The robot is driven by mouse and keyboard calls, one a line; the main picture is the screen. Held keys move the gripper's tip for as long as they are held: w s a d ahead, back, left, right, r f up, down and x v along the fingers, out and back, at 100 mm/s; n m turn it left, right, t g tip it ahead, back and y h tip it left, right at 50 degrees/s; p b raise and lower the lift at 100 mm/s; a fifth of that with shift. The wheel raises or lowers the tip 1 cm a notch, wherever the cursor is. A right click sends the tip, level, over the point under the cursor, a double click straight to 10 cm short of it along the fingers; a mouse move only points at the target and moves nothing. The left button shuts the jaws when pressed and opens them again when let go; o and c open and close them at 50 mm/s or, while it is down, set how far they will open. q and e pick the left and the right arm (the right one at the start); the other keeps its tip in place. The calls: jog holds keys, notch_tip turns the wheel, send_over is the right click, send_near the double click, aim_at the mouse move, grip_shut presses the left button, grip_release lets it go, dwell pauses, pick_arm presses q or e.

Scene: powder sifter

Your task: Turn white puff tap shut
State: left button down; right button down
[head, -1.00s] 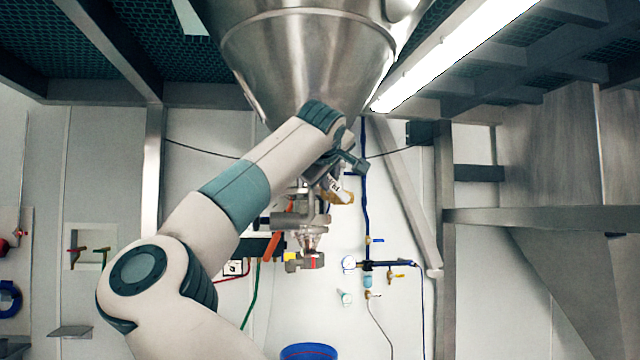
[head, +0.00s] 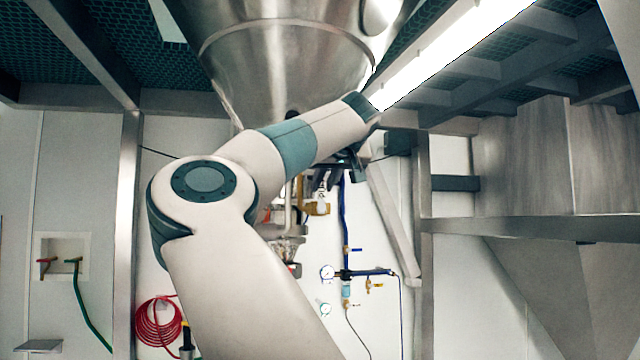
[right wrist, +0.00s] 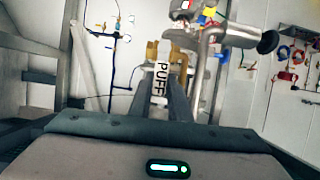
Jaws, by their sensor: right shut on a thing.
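The white tap handle marked PUFF (right wrist: 160,82) stands between my right gripper's dark fingers (right wrist: 165,92) in the right wrist view. The right gripper is shut on it. Behind the handle are brass-coloured parts (right wrist: 179,62) on a steel pipe (right wrist: 209,55). In the head view the gripper (head: 322,178) is small and partly hidden by my right arm. My left gripper is not in view.
A large steel cone hopper (head: 285,65) hangs above my arm. A blue pipe with a gauge (head: 327,272) runs on the wall behind. A steel frame post (head: 422,240) stands at the right. A red coiled hose (head: 158,322) hangs at lower left.

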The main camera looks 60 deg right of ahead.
jog(key=shift+d+f, duration=0.1)
jog(key=shift+f, duration=0.05)
dwell(0.3)
jog(key=c, duration=1.6)
grip_release()
jog(key=shift+c, duration=0.2)
jog(key=shift+s, duration=0.15)
jog(key=shift+s+a+r+b, duration=0.25)
jog(key=shift+s+a+b, duration=0.1)
jog(key=shift+a+b, duration=0.1)
jog(key=b+v, duration=0.5)
jog(key=v, duration=1.1)
jog(key=shift+r, duration=0.15)
jog(key=shift+d, duration=0.15)
